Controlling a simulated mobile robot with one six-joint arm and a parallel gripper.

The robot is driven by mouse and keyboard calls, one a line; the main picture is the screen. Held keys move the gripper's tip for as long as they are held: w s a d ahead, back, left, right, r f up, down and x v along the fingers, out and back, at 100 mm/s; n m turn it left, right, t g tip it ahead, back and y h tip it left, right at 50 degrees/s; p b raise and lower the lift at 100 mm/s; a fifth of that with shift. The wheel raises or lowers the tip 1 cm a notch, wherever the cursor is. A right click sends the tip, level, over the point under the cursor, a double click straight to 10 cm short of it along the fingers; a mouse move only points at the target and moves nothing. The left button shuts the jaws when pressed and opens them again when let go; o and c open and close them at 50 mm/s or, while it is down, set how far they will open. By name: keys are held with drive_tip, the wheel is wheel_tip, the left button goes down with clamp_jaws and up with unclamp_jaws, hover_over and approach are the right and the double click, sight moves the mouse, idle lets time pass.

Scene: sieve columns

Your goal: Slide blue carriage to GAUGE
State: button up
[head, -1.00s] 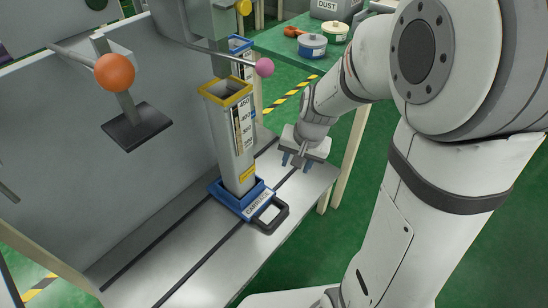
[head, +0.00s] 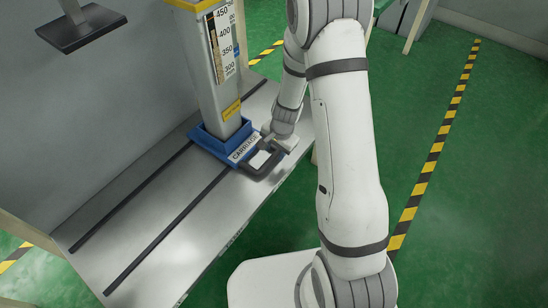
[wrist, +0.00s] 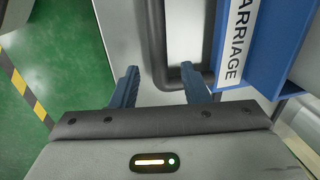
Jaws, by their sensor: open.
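The blue carriage (head: 207,144) sits on the grey bench and carries a tall upright grey column (head: 207,75) with a number scale. Its "CARRIAGE" label and black loop handle (head: 256,171) face the bench's front edge. In the wrist view the blue carriage (wrist: 258,75) is at the right, its handle (wrist: 157,45) at the centre. My gripper (wrist: 159,70) is open, with one blue finger on each side of the handle's outer bar. I cannot tell whether the fingers touch it. In the head view my gripper (head: 281,141) is at the handle, its fingertips mostly hidden. No GAUGE mark is readable.
Two dark slots run along the bench (head: 185,235), which is clear toward the lower left. A grey back panel (head: 90,110) rises behind it. A dark plate (head: 82,28) hangs at the upper left. Green floor with striped tape lies at the right.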

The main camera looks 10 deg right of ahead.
drive_tip(key=shift+w+a+f+b, duration=0.1)
drive_tip(key=shift+f+b, duration=0.15)
drive_tip(key=shift+f, duration=0.45)
drive_tip(key=shift+w+a+f+b, duration=0.1)
drive_tip(key=shift+f+b, duration=0.1)
drive_tip(key=shift+f, duration=0.45)
drive_tip(key=shift+c, duration=0.4)
clamp_jaws()
